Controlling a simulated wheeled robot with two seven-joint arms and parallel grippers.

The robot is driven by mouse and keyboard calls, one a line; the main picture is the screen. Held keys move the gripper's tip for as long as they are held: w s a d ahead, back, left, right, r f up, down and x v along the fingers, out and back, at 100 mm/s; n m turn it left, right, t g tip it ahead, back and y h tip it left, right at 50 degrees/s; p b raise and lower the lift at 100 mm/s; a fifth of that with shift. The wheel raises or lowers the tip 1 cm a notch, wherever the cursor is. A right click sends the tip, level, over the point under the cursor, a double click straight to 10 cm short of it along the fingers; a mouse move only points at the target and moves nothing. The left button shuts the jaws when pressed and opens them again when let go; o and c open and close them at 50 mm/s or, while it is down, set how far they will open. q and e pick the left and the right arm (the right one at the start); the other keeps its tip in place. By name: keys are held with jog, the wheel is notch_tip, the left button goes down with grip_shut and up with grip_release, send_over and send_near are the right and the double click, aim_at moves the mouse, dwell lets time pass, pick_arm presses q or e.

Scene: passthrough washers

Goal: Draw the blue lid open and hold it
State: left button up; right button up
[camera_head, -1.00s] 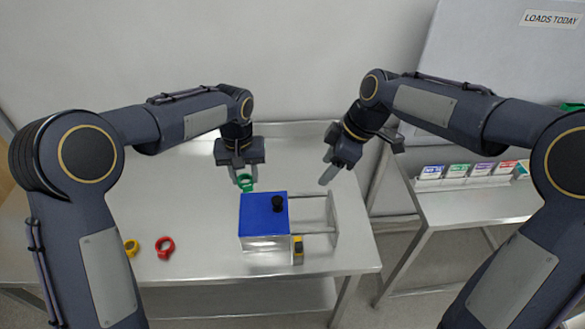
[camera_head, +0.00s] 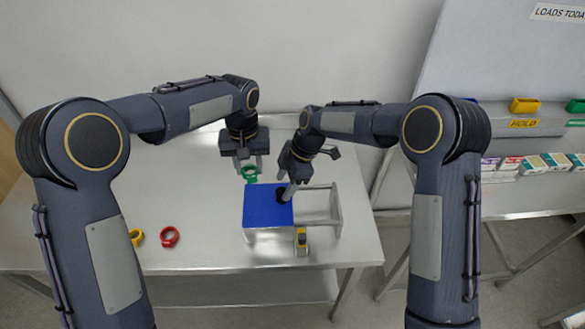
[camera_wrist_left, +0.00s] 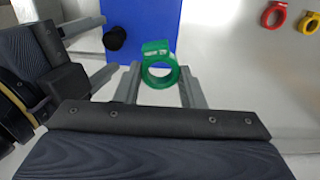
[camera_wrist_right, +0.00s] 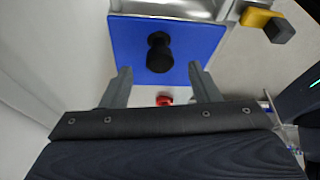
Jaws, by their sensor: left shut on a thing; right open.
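The blue lid (camera_head: 262,207) lies flat over a metal box (camera_head: 268,236) on the table, with a black knob (camera_wrist_right: 160,52) near its right edge in the head view. My right gripper (camera_head: 287,184) is open at the knob; in the right wrist view its fingers stand either side of the knob's line, the knob just beyond their tips. I cannot tell whether they touch it. My left gripper (camera_head: 250,166) is shut on a green ring (camera_wrist_left: 159,68) behind the box. The ring also shows in the head view (camera_head: 251,174).
Metal rails (camera_head: 322,203) reach right from the box. A red ring (camera_head: 169,237) and a yellow ring (camera_head: 136,237) lie to the left.

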aim_at(281, 190)
jog(key=shift+x, duration=2)
jog(key=shift+c, duration=0.4)
jog(key=c, duration=1.1)
jog(key=d, duration=1.1)
jog(key=shift+d+r, duration=0.1)
jog(key=shift+d, duration=0.1)
